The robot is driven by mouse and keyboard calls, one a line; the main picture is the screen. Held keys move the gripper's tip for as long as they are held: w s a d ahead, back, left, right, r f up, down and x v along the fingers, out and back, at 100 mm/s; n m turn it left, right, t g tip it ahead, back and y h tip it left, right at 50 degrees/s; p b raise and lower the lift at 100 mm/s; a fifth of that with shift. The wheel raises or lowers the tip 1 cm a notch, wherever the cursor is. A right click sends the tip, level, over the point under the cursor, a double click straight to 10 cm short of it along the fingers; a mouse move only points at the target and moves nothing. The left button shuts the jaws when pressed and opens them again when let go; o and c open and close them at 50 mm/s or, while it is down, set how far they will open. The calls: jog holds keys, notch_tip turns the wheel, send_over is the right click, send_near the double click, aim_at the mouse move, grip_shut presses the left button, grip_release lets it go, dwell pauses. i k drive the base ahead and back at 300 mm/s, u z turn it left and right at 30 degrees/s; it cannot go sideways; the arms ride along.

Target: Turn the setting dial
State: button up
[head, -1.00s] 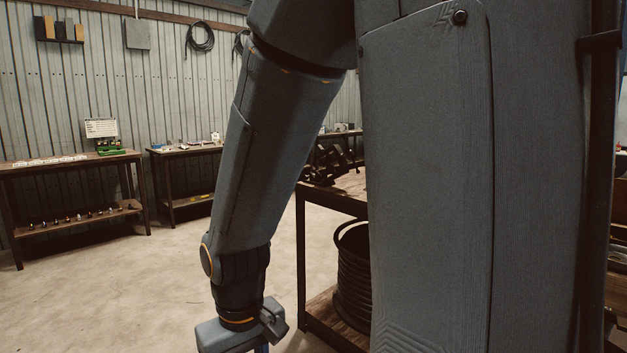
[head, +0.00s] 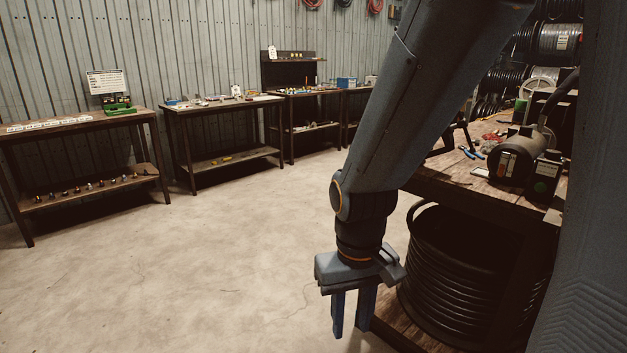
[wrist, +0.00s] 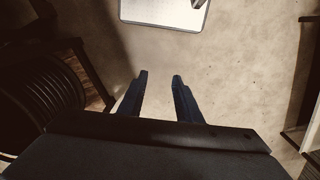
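I cannot make out a setting dial in either view; my own arm and body hide part of the right side. My gripper (head: 351,322) hangs low over the floor, left of this bench and well apart from the machine. Its two blue fingers are apart with nothing between them, as the wrist view (wrist: 160,77) also shows.
A large black hose coil (head: 460,275) sits on the bench's lower shelf, close to the right of my gripper. Low tables (head: 85,124) with small parts line the far wall. The concrete floor (head: 230,250) between is clear. Hose reels (head: 560,40) fill the back right.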

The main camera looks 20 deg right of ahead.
aim_at(553, 154)
jog(key=z, duration=0.8)
jog(key=i, duration=1)
jog(key=z, duration=0.8)
